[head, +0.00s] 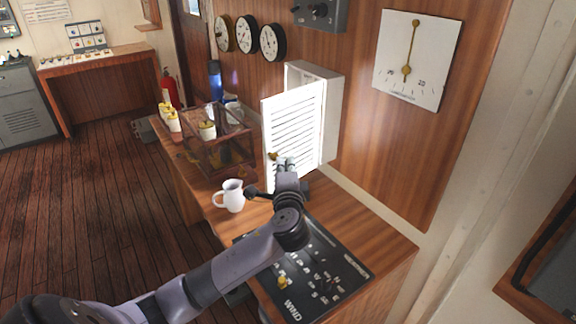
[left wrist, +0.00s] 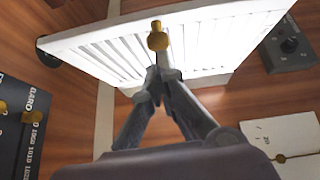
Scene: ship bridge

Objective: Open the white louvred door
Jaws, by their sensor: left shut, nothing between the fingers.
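The white louvred door (head: 294,130) is on a white wall box (head: 333,118) above the wooden counter. It stands part open, its left edge swung out from the box. Its brass knob (head: 272,156) is near the free left edge. In the left wrist view the door (left wrist: 110,48) crosses the top, with the knob (left wrist: 158,38) just beyond my fingertips. My left gripper (head: 286,163) is shut and empty, close to the knob and in front of the door's lower part. I cannot tell whether it touches the door. My right gripper is not in view.
A white jug (head: 232,196) stands on the counter left of my left gripper. A glass-sided case (head: 218,150) is behind it. A black control panel (head: 305,270) lies in the counter below my arm. A gauge plate (head: 420,60) hangs right of the box.

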